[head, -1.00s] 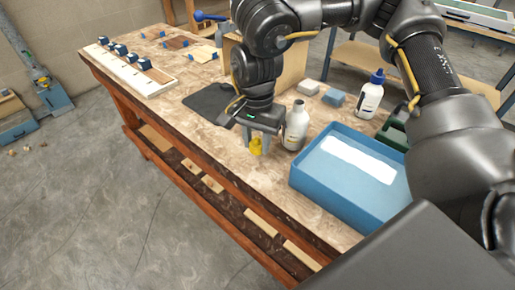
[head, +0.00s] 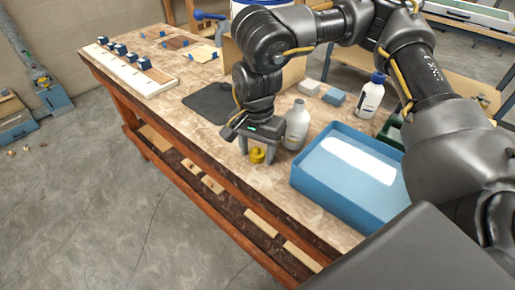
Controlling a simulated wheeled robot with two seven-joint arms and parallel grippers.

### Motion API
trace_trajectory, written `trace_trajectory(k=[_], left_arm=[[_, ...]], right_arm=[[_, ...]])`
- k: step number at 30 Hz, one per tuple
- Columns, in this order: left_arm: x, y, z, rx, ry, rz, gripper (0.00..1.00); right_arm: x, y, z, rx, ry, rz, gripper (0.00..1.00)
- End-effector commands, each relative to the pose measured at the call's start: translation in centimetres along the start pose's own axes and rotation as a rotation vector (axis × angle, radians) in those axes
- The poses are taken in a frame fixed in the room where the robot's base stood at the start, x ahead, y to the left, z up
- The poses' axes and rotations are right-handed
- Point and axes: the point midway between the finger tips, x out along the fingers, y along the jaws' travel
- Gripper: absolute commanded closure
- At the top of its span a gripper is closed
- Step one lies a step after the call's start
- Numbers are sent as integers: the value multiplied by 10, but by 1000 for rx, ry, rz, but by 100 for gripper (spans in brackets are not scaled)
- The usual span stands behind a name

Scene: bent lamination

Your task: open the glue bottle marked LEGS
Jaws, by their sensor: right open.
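A pale grey-white bottle (head: 296,126) stands upright on the workbench, its narrow neck bare with no cap on it. A yellow cap (head: 257,156) sits on the bench near the front edge, left of that bottle. My right gripper (head: 257,153) points down over the yellow cap, open, with one finger on each side of it. A white bottle with a blue cap (head: 370,96) stands further right, upright and closed. Its dark label is too small to read, and I see no readable LEGS mark on either bottle. My left gripper is not in view.
A blue tray (head: 303,182) with a white patch inside lies right of the bare-necked bottle. Two small blocks (head: 334,97) are behind it. A dark mat (head: 205,101) and a wooden strip with blue clamps (head: 128,76) lie left. The bench's front edge is close to the cap.

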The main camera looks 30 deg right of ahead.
Motion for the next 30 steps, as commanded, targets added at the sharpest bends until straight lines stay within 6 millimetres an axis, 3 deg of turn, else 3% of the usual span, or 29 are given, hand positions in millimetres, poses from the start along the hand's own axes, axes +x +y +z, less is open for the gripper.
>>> trace_trajectory(k=[5, 18, 24, 30], left_arm=[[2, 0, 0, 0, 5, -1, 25], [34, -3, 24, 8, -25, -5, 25], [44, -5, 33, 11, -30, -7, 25], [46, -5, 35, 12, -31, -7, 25]], right_arm=[[-16, -1, 0, 0, 2, -3, 47], [-104, -1, 0, 0, 2, -4, 47], [-121, 0, 0, 0, 1, -1, 47], [-124, 0, 0, 0, 0, 0, 47]])
